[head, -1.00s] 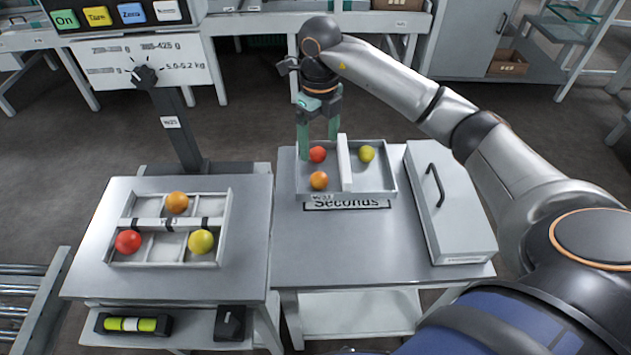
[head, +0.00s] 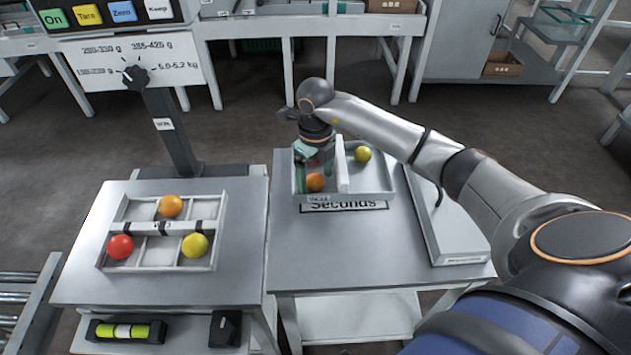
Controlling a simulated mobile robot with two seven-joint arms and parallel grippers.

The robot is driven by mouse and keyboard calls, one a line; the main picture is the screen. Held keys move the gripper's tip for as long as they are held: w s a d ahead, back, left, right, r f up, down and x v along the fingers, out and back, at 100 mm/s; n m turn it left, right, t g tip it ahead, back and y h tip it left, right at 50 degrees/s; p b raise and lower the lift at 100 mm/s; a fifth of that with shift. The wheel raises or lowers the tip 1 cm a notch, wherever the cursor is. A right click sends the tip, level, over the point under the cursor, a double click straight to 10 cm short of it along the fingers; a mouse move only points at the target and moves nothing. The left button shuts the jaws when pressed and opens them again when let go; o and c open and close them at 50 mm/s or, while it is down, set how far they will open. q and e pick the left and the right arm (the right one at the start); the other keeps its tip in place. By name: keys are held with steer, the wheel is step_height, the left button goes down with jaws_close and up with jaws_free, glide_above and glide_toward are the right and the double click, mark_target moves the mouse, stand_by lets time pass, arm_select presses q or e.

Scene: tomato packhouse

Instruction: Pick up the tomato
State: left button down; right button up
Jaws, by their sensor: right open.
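My right gripper (head: 313,172) is open, pointing down into the left compartment of the Seconds tray (head: 345,198). A small patch of a red tomato (head: 313,162) shows between its green fingers; the rest is hidden by the gripper. An orange tomato (head: 315,183) lies just in front of it in the same compartment. A yellow tomato (head: 363,154) lies in the right compartment, beyond the white divider (head: 342,165). On the left table, a sectioned tray (head: 160,267) holds an orange (head: 171,206), a red (head: 121,247) and a yellow tomato (head: 195,245). My left gripper is not in view.
A scale post (head: 170,130) with a dial panel stands behind the left tray. A grey lidded box with a handle (head: 450,225) is right of the Seconds tray, partly behind my right arm. The front of the right table (head: 340,245) is clear.

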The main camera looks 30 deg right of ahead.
steer(key=shift+c, duration=0.3)
steer(key=c, duration=0.9)
steer(key=shift+c, duration=0.2)
steer(key=shift+r, duration=0.15)
